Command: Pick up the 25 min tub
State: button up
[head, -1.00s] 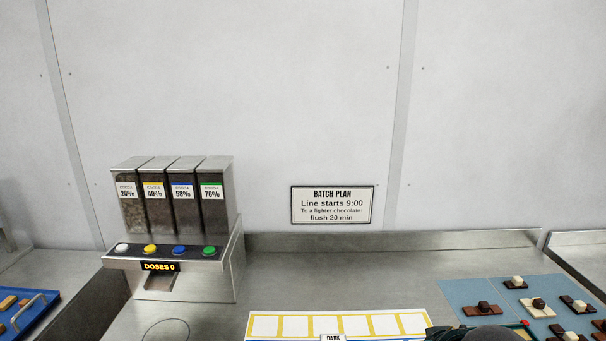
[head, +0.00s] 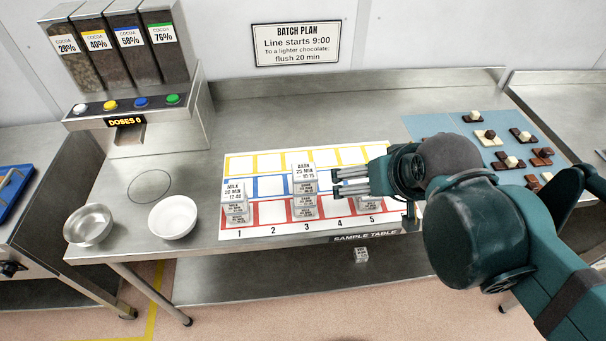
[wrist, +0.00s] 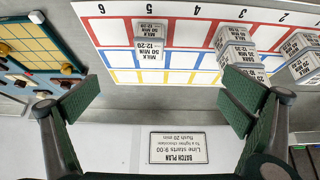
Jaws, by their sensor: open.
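The 25 min tub (head: 303,174), a small white tub labelled dark, 25 min, 10:15, stands at column 3 of the sample mat (head: 270,162) in the head view. Other tubs (head: 305,207) are right below it in the picture. My gripper (head: 337,181) is open and empty just to its right, with a small gap between. In the wrist view my fingers (wrist: 165,97) are wide apart with no tub between them. A group of tubs (wrist: 238,55) lies by the right finger there; I cannot tell which is the 25 min one.
A milk 20 min tub (head: 234,188) stands with others at column 1. Another tub (head: 369,203) is at column 5, close under my gripper. A white bowl (head: 173,218), a metal bowl (head: 88,226) and the cocoa dispenser (head: 150,130) are left. Chocolates lie on a blue mat (head: 428,125) right.

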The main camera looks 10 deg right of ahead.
dwell(0.3)
jog(key=c, duration=1.6)
jog(key=shift+a+r, duration=0.1)
jog(key=shift+r, duration=0.05)
notch_tip(320, 180, up, 7)
jog(key=n+g+p, duration=0.7)
jog(key=n+p, duration=1)
jog(key=p, duration=0.3)
send_over(304, 171)
jog(key=shift+w+d+r, duration=0.1)
jog(key=shift+w+d, duration=0.05)
jog(key=shift+d, duration=0.25)
jog(key=shift+a+n+p, duration=0.35)
jog(key=shift+n, duration=0.15)
jog(key=shift+f, duration=0.2)
jog(key=shift+f, duration=1.25)
